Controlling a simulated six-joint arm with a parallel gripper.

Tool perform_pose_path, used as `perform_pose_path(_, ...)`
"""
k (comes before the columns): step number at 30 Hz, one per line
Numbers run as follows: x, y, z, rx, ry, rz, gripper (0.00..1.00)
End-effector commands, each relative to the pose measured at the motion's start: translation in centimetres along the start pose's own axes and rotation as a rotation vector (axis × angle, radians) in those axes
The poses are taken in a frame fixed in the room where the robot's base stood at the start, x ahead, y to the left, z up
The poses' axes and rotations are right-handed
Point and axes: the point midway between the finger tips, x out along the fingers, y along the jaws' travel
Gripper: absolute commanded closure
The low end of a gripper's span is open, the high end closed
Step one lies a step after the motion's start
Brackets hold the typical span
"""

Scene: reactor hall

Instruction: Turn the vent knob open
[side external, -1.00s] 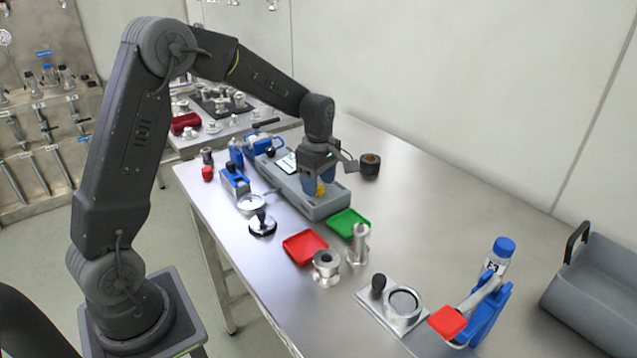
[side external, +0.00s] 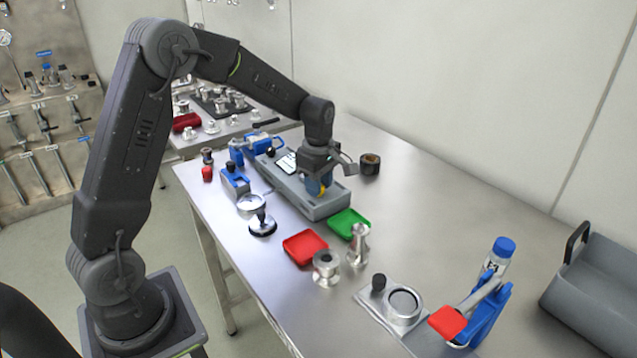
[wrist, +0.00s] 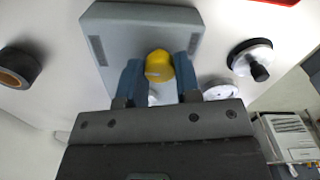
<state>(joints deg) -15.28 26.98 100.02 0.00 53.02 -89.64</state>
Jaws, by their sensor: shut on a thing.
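The vent knob is a yellow round knob (wrist: 158,66) on a grey box (wrist: 112,22) in the wrist view. My gripper (wrist: 160,72) is shut on it, with one blue finger on each side. In the side external view my gripper (side external: 320,185) is low over the near end of the grey box (side external: 285,192), and the blue fingers mostly hide the knob. I cannot tell from these views which way the knob points.
A green tray (side external: 349,223) and a red tray (side external: 305,247) lie in front of the box. The table's right back area is clear.

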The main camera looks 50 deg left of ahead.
Motion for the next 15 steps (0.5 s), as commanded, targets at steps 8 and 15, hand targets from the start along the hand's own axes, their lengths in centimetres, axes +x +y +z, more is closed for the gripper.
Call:
perform_pose_path(8,-0.06,0.01,0.00,0.066,0.000,0.001,0.93)
perform_pose_path(15,-0.07,0.00,0.00,0.234,0.000,0.001,0.93)
